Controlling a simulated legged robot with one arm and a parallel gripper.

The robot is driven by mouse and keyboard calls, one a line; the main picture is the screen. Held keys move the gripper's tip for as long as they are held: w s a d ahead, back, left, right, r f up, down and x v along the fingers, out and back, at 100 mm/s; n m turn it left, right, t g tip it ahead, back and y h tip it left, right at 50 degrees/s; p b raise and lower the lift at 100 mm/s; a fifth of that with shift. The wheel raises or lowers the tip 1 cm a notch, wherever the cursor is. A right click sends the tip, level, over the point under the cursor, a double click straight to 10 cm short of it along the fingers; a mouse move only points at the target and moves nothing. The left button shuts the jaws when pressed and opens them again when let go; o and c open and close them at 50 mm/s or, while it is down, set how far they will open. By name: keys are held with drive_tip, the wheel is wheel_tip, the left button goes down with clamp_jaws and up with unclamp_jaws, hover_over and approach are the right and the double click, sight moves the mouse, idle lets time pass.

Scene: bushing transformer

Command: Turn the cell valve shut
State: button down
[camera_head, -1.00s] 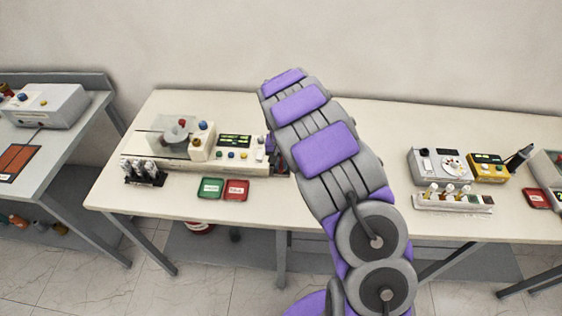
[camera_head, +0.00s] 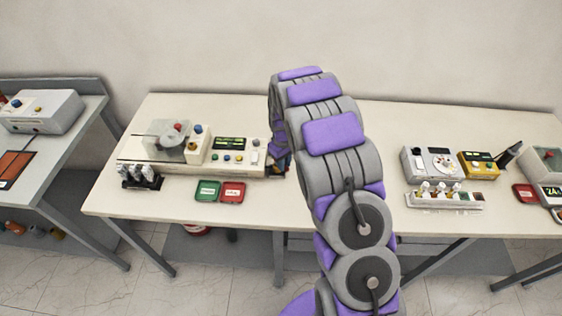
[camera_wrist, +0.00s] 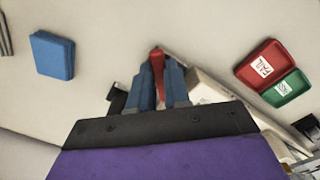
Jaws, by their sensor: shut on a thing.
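In the wrist view, my gripper (camera_wrist: 160,75) is shut on a red handle (camera_wrist: 157,60), which I take for the valve's lever. The handle sits between the two blue fingers, and its red tip shows beyond them. The valve's body is mostly hidden behind the fingers and the gripper's dark plate. In the head view, my gripper (camera_head: 279,160) is at the right end of the pale test apparatus (camera_head: 190,168). My arm hides part of that end, and the handle cannot be made out there.
A green tray (camera_head: 207,190) and a red tray (camera_head: 233,191) lie in front of the apparatus. A blue block (camera_wrist: 53,55) lies on the table in the wrist view. Several instruments (camera_head: 430,162) stand farther right. The back of the table is clear.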

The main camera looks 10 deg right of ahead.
drive_tip(key=n, duration=0.3)
drive_tip(key=w+d+n+p, duration=0.1)
drive_tip(key=n, duration=0.1)
drive_tip(key=shift+w+d+n, duration=0.1)
drive_tip(key=shift+n, duration=0.2)
drive_tip(key=shift+w+d+n, duration=0.15)
drive_tip(key=shift+w+n, duration=0.1)
drive_tip(key=shift+n, duration=0.65)
drive_tip(key=shift+w+d+n, duration=0.15)
drive_tip(key=shift+w+n, duration=0.1)
drive_tip(key=shift+n, duration=0.65)
drive_tip(key=shift+r, duration=0.1)
drive_tip(key=c, duration=1.1)
unclamp_jaws()
wheel_tip(320, 180, up, 17)
drive_tip(key=shift+w+r+p, duration=0.1)
drive_tip(key=shift+p, duration=0.45)
